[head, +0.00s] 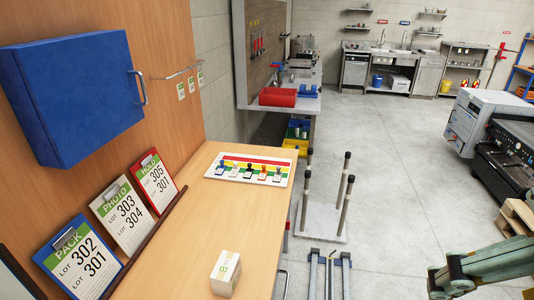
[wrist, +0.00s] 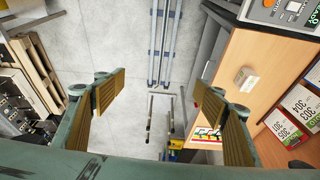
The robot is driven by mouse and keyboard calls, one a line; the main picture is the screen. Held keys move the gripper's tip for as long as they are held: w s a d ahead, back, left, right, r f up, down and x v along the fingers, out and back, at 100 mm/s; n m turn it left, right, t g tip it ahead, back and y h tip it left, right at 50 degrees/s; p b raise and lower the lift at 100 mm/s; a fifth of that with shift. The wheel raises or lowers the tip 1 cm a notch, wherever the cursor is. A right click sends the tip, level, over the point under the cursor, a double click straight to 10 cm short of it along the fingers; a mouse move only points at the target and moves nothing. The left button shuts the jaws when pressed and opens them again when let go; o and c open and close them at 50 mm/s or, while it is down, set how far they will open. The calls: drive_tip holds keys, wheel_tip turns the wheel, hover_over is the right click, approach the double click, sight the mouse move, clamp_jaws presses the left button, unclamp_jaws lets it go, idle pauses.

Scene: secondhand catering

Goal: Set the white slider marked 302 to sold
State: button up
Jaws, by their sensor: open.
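A white board (head: 208,172) with red, yellow and green bands lies on the far part of the wooden counter. Several small knobs stand in a row on it; one at the left end looks pale (head: 221,168). Any number or "sold" mark on it is too small to read, so I cannot tell which is 302. The board also shows, partly hidden behind a finger, in the wrist view (wrist: 206,131). My gripper (wrist: 160,82) is open and empty over the floor. In the head view my gripper (head: 446,278) is at the lower right, well away from the board.
A small white box (head: 225,273) stands on the counter (head: 200,235). Clipboards with lot numbers, one reading PACK 302, 301 (head: 80,262), lean along the left. A blue cabinet (head: 75,95) hangs above. Upright posts (head: 345,205) stand beyond the counter edge; open floor lies right.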

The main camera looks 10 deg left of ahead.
drive_tip(key=shift+c, duration=0.5)
drive_tip(key=shift+f, duration=0.15)
drive_tip(key=c, duration=0.6)
drive_tip(key=shift+f+b, duration=0.55)
drive_tip(key=shift+b, duration=0.15)
drive_tip(key=c, duration=0.5)
wheel_tip(320, 180, down, 4)
drive_tip(key=b, duration=0.4)
drive_tip(key=shift+f, duration=0.25)
drive_tip(key=shift+c, duration=0.6)
drive_tip(key=shift+c, duration=0.8)
